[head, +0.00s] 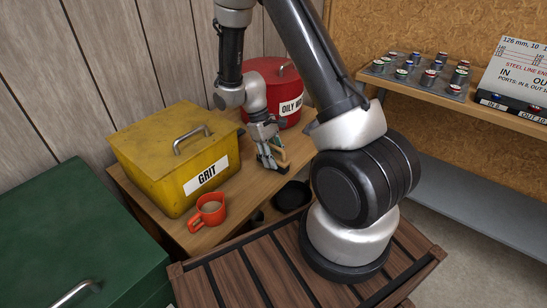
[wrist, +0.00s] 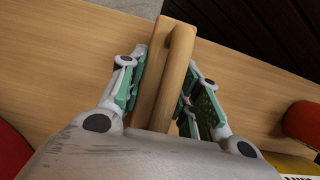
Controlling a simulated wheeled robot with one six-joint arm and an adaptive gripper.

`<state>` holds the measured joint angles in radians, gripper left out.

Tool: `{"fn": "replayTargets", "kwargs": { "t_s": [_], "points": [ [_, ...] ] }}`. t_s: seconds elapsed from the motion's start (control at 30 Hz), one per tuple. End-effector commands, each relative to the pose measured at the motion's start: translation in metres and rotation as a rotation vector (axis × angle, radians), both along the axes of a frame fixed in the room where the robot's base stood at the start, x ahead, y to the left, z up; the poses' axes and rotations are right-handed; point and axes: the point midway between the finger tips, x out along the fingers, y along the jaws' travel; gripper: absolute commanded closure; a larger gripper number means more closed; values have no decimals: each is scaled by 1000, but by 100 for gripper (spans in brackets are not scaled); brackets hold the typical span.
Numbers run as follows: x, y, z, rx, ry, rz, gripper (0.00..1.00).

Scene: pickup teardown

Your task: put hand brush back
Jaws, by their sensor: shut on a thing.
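The hand brush shows as a pale wooden piece (wrist: 172,75) between the two fingers of my gripper (wrist: 161,88) in the wrist view. The fingers have green pads and are shut on the wood from both sides. In the head view my gripper (head: 270,157) points down at the wooden bench (head: 232,202), between the yellow grit box and the red bin. A bit of tan wood (head: 281,157) shows at its fingertips. I see no bristles; the rest of the brush is hidden. I cannot tell whether it touches the bench.
A red lidded bin (head: 283,85) stands behind. A black round dish (head: 292,196) is nearer me. A shelf with small canisters (head: 420,74) is at right.

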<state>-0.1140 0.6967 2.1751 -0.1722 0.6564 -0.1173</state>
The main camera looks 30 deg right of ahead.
Motion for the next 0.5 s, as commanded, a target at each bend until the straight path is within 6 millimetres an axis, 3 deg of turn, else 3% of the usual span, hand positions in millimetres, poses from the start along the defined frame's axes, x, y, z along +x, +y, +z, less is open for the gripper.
{"fn": "replayTargets", "kwargs": {
  "t_s": [0.23,0.27,0.3,0.37,0.5],
  "points": [
    [0,0,-2,0,0,1,95],
    [0,0,-2,0,0,0,62],
    [0,0,-2,0,0,0,55],
    [0,0,-2,0,0,0,46],
    [0,0,-2,0,0,1,46]
  ]
}}
